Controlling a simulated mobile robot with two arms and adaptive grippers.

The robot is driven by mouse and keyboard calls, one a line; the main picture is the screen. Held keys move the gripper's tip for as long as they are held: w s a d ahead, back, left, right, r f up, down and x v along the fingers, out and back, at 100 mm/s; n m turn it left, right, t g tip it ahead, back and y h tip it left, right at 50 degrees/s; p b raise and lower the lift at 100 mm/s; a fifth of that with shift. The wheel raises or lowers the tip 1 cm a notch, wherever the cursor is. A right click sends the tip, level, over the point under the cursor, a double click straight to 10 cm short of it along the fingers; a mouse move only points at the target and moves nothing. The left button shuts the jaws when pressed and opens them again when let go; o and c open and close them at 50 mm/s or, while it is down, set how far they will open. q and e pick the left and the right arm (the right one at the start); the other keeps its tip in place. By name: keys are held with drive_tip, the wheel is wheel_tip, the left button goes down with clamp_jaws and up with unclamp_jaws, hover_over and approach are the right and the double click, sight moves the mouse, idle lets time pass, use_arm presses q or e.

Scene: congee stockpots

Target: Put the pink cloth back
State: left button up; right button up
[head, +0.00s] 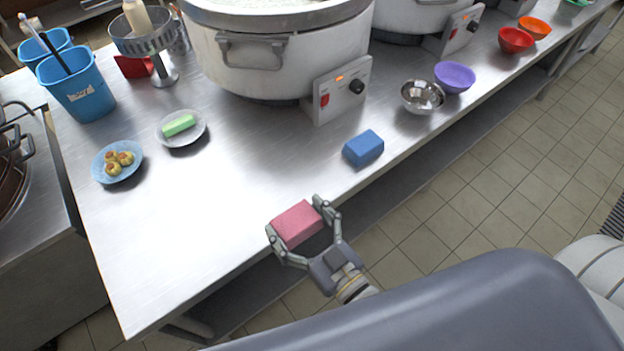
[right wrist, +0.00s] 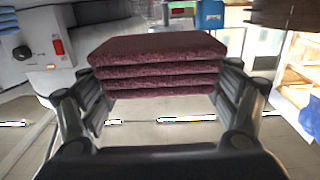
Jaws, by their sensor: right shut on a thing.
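The pink cloth (head: 297,225) is a folded, layered block. My right gripper (head: 296,229) is shut on it at the front edge of the steel table, with a finger on each side. In the right wrist view the cloth (right wrist: 158,65) looks dark red and sits between the fingers (right wrist: 158,92). I cannot tell whether the cloth touches the table or is held just above it. A blue folded cloth (head: 363,148) lies on the table near the front edge, to the right of the gripper. My left gripper is not in view.
The steel table (head: 200,225) is bare left of the gripper. A blue plate with food (head: 97,172) and a plate with a green item (head: 161,135) stand farther back. A large stockpot (head: 285,75), its control box (head: 342,90), a metal bowl (head: 422,97) and a purple bowl (head: 455,77) stand behind.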

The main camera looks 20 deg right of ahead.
drive_tip(key=w+d, duration=0.1)
drive_tip(key=w, duration=0.1)
drive_tip(key=w+d+b, duration=0.1)
drive_tip(key=w, duration=0.1)
drive_tip(key=w+d+f+b, duration=0.1)
drive_tip(key=w, duration=0.1)
drive_tip(key=shift+w+d, duration=0.25)
drive_tip(key=shift+w, duration=0.15)
drive_tip(key=w+d+b, duration=0.1)
drive_tip(key=w, duration=0.1)
drive_tip(key=w+d, duration=0.1)
drive_tip(key=w, duration=0.1)
drive_tip(key=w+d+b, duration=0.1)
drive_tip(key=w, duration=0.1)
drive_tip(key=shift+d+f+b, duration=0.2)
drive_tip(key=shift+f+b, duration=0.1)
drive_tip(key=shift+f, duration=0.05)
drive_tip(key=shift+w+d, duration=0.15)
drive_tip(key=shift+w, duration=0.1)
drive_tip(key=shift+f+b, duration=0.25)
drive_tip(key=shift+b, duration=0.15)
wheel_tip(320, 180, down, 3)
drive_tip(key=b, duration=0.3)
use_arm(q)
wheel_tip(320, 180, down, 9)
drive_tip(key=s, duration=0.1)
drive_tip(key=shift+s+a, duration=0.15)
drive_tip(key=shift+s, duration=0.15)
use_arm(e)
drive_tip(key=shift+r, duration=0.1)
